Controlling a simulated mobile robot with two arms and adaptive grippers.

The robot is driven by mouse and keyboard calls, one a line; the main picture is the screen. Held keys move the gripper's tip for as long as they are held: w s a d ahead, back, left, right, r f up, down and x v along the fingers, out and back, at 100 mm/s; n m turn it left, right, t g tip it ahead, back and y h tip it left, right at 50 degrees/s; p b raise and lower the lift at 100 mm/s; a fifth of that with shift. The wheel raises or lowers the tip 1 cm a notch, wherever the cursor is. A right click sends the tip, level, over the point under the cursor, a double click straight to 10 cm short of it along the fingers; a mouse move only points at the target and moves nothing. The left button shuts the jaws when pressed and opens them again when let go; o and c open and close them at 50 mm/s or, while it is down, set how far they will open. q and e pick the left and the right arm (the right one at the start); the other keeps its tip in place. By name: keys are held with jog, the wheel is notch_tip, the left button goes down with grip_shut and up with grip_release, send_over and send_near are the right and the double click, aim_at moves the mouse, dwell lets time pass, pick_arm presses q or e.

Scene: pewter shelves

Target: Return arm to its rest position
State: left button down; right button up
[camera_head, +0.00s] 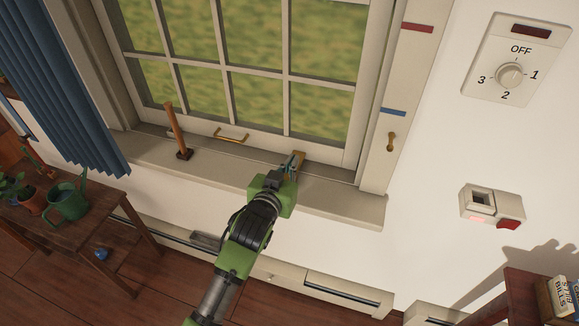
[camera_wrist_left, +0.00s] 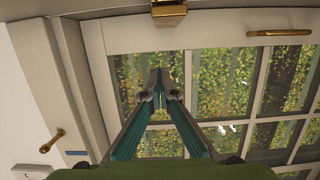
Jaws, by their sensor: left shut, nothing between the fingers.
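My left arm (camera_head: 238,255) reaches up from the bottom of the head view to the window sill (camera_head: 335,200). My left gripper (camera_head: 292,165) is at the lower window frame, close beside a brass latch (camera_head: 301,156); I cannot tell if they touch. In the left wrist view the teal fingers of the left gripper (camera_wrist_left: 158,90) come together at their tips with nothing between them. The brass latch also shows at the top of that view (camera_wrist_left: 169,10). My right gripper is not in view.
A wooden-handled tool (camera_head: 176,130) stands on the sill, left of a brass window handle (camera_head: 231,134). A dial (camera_head: 511,74) and a small box with a red button (camera_head: 492,206) are on the right wall. A side table (camera_head: 98,217) holds a watering can (camera_head: 69,202).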

pick_arm(q)
jog(key=s+a+f+n+g+y, duration=0.1)
jog(key=s+a+f+g+y, duration=0.15)
jog(key=s+a+f, duration=0.4)
jog(key=s+a+f+n+g+y, duration=0.1)
jog(key=s+a+f+g, duration=0.25)
jog(key=s+a, duration=0.55)
jog(key=s+a+f+g, duration=0.2)
jog(key=s+a+g, duration=0.1)
jog(key=s, duration=0.7)
jog(key=s+a+f+g, duration=0.2)
jog(key=s, duration=0.9)
notch_tip(320, 180, down, 27)
jog(key=s+g, duration=0.1)
jog(key=s, duration=0.1)
jog(key=s+a+f+g+y, duration=0.1)
jog(key=s+a+f, duration=0.2)
jog(key=s+f, duration=1.2)
jog(key=shift+s+m, duration=0.4)
jog(key=shift+s, duration=0.15)
